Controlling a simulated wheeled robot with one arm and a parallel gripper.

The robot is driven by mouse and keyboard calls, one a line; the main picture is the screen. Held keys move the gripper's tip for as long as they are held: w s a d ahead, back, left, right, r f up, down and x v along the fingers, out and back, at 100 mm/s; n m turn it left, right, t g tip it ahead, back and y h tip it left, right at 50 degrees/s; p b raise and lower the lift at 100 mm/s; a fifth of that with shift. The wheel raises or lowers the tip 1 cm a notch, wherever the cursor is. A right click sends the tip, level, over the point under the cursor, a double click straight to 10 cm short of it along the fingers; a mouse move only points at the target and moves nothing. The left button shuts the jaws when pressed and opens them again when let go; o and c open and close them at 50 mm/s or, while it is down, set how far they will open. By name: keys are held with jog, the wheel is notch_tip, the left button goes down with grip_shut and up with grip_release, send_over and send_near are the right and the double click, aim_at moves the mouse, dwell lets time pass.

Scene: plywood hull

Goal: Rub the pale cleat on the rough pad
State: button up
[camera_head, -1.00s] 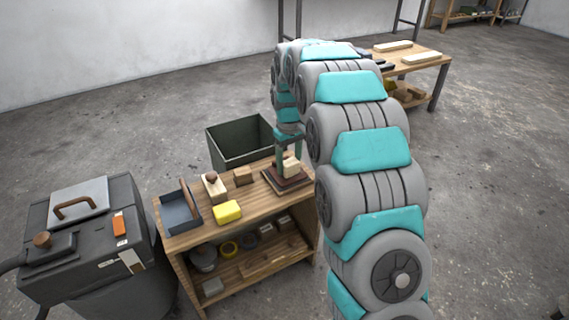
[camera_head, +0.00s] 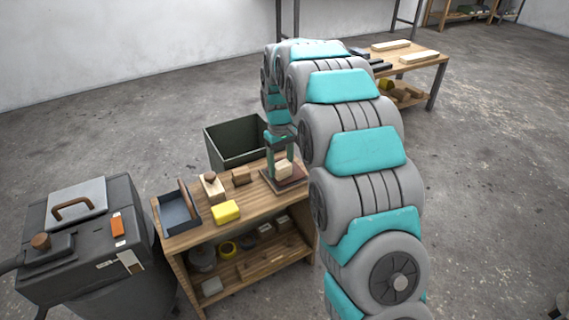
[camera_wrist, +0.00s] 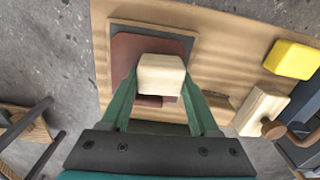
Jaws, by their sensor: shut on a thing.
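The pale cleat (camera_wrist: 161,75) is a light wooden block between the two green fingers of my gripper (camera_wrist: 163,88) in the wrist view. In the head view my gripper (camera_head: 283,163) points straight down, shut on the cleat (camera_head: 284,168). The rough pad (camera_wrist: 126,52) is a reddish-brown square on a darker grey base, directly below the cleat; in the head view the pad (camera_head: 298,180) lies at the bench's right end.
On the wooden bench (camera_head: 246,206) stand a yellow block (camera_head: 226,211), a knobbed wooden block (camera_head: 211,187), a brown block (camera_head: 241,177) and a dark tray (camera_head: 178,210). A green bin (camera_head: 226,143) stands behind. A grey machine (camera_head: 84,240) stands at left.

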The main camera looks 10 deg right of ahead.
jog(key=shift+w+d+r, duration=0.1)
jog(key=shift+w+d, duration=0.2)
jog(key=shift+d, duration=0.6)
jog(key=shift+w+d, duration=0.25)
jog(key=shift+d, duration=0.6)
jog(key=shift+r+p, duration=0.1)
jog(key=shift+p, duration=0.2)
notch_tip(320, 180, up, 7)
jog(key=p, duration=0.2)
